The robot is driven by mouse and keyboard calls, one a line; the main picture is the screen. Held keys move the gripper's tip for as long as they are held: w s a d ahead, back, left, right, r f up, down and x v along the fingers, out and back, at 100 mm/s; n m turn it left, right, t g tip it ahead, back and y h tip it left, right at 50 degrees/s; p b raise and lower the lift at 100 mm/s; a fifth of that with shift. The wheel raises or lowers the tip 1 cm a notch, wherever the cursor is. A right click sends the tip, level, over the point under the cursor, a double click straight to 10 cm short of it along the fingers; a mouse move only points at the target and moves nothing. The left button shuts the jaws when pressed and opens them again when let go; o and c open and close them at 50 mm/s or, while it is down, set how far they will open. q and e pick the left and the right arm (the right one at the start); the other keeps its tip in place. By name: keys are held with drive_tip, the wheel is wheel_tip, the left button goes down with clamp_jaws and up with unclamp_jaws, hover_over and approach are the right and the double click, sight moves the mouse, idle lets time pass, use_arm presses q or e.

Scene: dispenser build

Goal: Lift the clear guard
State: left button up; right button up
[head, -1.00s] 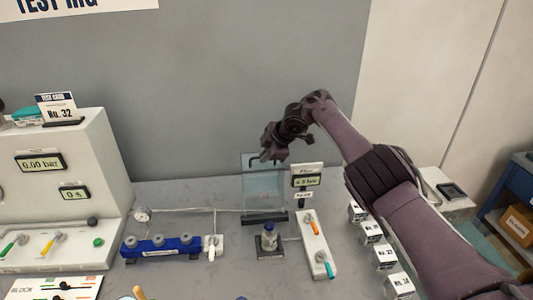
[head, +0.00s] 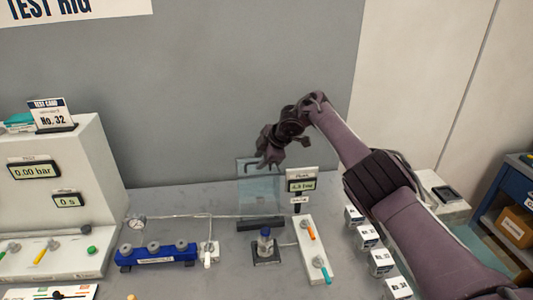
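The clear guard (head: 259,190) is a see-through panel rising from a dark base bar (head: 260,225) near the back of the bench. My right gripper (head: 264,163) is at the guard's top edge, pointing down and left. Its fingers are small and dark there, so I cannot tell whether they are open or touching the guard. My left gripper is out of view.
A small display (head: 301,185) stands close right of the guard, above a white valve block (head: 313,250). A blue manifold (head: 157,253) and a gauge (head: 137,222) are to the left. Several numbered boxes (head: 367,236) line the right side under my arm.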

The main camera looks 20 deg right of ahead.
drive_tip(key=b+v, duration=0.2)
drive_tip(key=v, duration=0.5)
drive_tip(key=shift+s, duration=0.15)
idle(0.3)
